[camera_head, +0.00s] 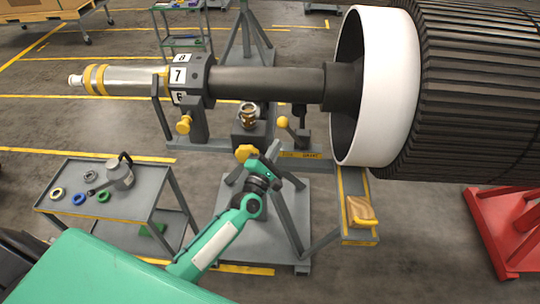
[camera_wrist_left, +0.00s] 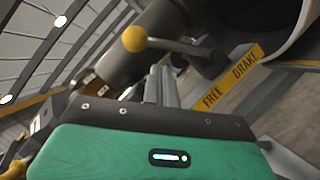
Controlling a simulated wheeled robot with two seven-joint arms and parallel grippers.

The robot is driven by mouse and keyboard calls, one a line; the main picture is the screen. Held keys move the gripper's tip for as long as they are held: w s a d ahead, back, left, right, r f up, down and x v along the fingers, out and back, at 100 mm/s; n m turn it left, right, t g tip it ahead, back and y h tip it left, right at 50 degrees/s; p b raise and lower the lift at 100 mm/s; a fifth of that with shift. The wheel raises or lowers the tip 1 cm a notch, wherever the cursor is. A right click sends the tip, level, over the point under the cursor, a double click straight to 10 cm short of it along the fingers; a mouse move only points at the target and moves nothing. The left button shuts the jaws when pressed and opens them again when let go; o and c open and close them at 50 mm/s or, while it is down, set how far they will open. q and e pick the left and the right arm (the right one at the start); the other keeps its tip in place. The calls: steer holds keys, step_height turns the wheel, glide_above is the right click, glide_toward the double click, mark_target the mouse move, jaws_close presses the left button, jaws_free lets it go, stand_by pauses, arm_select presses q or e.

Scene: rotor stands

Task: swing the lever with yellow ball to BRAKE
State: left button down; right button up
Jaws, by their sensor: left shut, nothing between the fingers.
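The lever's yellow ball (camera_head: 283,121) is below the dark shaft, in the middle of the head view. The ball is on the FREE side. My left gripper (camera_head: 274,147) is shut and empty, just below and left of the ball, apparently apart from it. My right gripper is out of view.
The big rotor with its white ring (camera_head: 385,90) is at upper right. A yellow knob (camera_head: 246,152) is close left of my gripper. A grey cart (camera_head: 130,196) with small parts stands left; a red stand (camera_head: 508,225) stands right.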

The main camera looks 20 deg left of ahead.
mark_target(292, 134)
arm_select(q)
steer(key=shift+p+x, duration=0.3)
steer(key=shift+x, duration=1.45)
steer(key=shift+r, duration=0.1)
